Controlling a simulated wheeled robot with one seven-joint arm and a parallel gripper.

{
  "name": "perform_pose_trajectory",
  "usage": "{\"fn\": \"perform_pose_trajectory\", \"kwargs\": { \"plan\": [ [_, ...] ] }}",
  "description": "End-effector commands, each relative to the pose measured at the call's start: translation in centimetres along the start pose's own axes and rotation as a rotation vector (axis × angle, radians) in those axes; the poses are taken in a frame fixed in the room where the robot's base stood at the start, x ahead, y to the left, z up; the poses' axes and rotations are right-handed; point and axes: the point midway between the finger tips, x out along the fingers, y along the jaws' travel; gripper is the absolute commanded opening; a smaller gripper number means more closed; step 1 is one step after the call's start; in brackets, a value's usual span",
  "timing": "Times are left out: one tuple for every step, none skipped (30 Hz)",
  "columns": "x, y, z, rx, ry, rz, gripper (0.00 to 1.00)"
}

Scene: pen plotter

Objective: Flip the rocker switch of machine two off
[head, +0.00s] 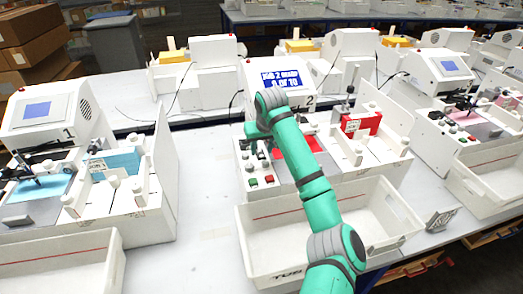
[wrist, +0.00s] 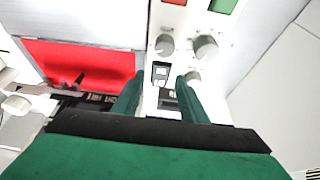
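Machine two (head: 338,68) stands in the middle of the bench, marked "2", with a lit blue screen (head: 283,78) that reads "JOB 2 READY". My gripper (head: 258,130) is over the left side of its front, above the control panel (head: 246,168). In the wrist view, my gripper (wrist: 158,92) is open, its two green fingers pointing at the panel. A small black-and-white rocker switch (wrist: 160,72) shows between and just ahead of the fingertips. Whether the fingers touch the panel is unclear. Which way the rocker is tipped is too small to tell.
Beside the switch are grey knobs (wrist: 205,46) and a green button (wrist: 222,5). A red sheet (wrist: 80,62) lies to the left. A white bin (head: 262,232) stands in front of machine two. Machine one (head: 50,105) is at the left, with bare bench (head: 200,170) between.

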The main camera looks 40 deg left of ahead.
Motion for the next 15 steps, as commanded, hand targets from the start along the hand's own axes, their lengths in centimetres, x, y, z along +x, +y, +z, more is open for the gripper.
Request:
{"fn": "perform_pose_trajectory", "kwargs": {
  "plan": [
    [0.46,-0.03,0.03,0.000,-0.001,0.000,0.39],
    [0.67,-0.03,0.03,0.000,-0.001,0.000,0.39],
    [0.90,-0.03,0.02,0.000,-0.001,0.000,0.39],
    [1.04,-0.04,0.01,0.000,-0.001,0.000,0.39],
    [1.14,-0.04,0.00,0.000,0.000,0.000,0.39],
    [1.24,-0.05,-0.01,0.000,0.000,0.000,0.39],
    [1.28,-0.06,-0.01,0.000,0.000,-0.001,0.39],
    [1.31,-0.07,-0.02,0.000,0.000,-0.001,0.39],
    [1.33,-0.07,-0.02,-0.001,0.000,-0.001,0.39],
    [1.33,-0.08,-0.02,-0.001,0.000,-0.001,0.39],
    [1.32,-0.08,-0.02,-0.001,0.000,-0.001,0.39],
    [1.32,-0.08,-0.02,-0.001,0.000,-0.001,0.39],
    [1.32,-0.09,-0.02,-0.001,0.000,-0.001,0.39],
    [1.31,-0.09,-0.01,-0.001,0.000,-0.001,0.39],
    [1.31,-0.09,-0.01,-0.001,0.000,-0.001,0.29]
  ]
}}
